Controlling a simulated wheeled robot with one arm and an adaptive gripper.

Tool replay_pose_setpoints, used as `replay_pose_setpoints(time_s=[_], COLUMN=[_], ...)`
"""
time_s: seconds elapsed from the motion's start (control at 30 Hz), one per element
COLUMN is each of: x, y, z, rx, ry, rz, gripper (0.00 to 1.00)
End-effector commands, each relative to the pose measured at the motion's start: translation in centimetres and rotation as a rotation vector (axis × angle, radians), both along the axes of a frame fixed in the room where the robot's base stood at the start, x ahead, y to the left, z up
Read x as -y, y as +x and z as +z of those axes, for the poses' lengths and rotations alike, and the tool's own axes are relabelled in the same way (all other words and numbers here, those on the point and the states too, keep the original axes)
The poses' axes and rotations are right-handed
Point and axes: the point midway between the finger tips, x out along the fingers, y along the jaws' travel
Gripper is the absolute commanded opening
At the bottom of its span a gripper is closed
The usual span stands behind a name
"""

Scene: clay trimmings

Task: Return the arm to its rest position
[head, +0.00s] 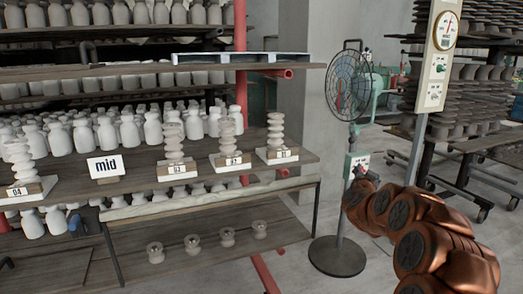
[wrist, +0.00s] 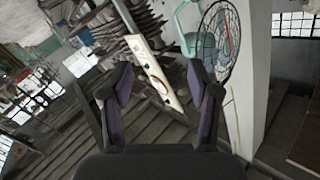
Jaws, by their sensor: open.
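My gripper (wrist: 160,72) shows in the wrist view with its two dark, purple-padded fingers spread apart. Nothing is between the fingers. In the head view my copper-coloured arm (head: 425,235) comes in from the lower right and is bent, with its far end in front of the fan stand's area. The gripper itself is hard to make out there. The wrist view is tilted, and it looks past the fingers at a pale panel with a gauge (wrist: 150,65) and a round fan (wrist: 220,40).
The fan (head: 350,85) stands on a round base (head: 337,257) close to my arm. A gauge post (head: 437,60) and loaded racks (head: 470,110) are behind. Some floor is bare.

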Motion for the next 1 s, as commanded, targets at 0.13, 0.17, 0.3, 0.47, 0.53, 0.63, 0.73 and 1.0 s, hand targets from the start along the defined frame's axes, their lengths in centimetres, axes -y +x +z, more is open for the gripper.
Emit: replay_pose_setpoints(time_s=[0.13, 0.17, 0.3, 0.47, 0.53, 0.63, 0.73, 1.0], x=[-2.1, -2.5, -5.3, -9.4, -11.8, -15.5, -18.7, -24.1], y=[-0.3, -0.4, -1.0, -2.6, -4.0, -6.8, -10.5, -22.9], z=[0.2, 0.2, 0.0, -0.3, -0.8, -1.4, -2.6, -6.3], rx=[-0.035, -0.044, -0.097, -0.178, -0.235, -0.334, -0.447, -0.786], ry=[0.020, 0.022, 0.040, 0.063, 0.074, 0.085, 0.091, 0.086], rz=[0.064, 0.078, 0.157, 0.272, 0.340, 0.447, 0.545, 0.739], gripper=[0.61, 0.61, 0.61, 0.61, 0.61, 0.61, 0.61, 0.61])
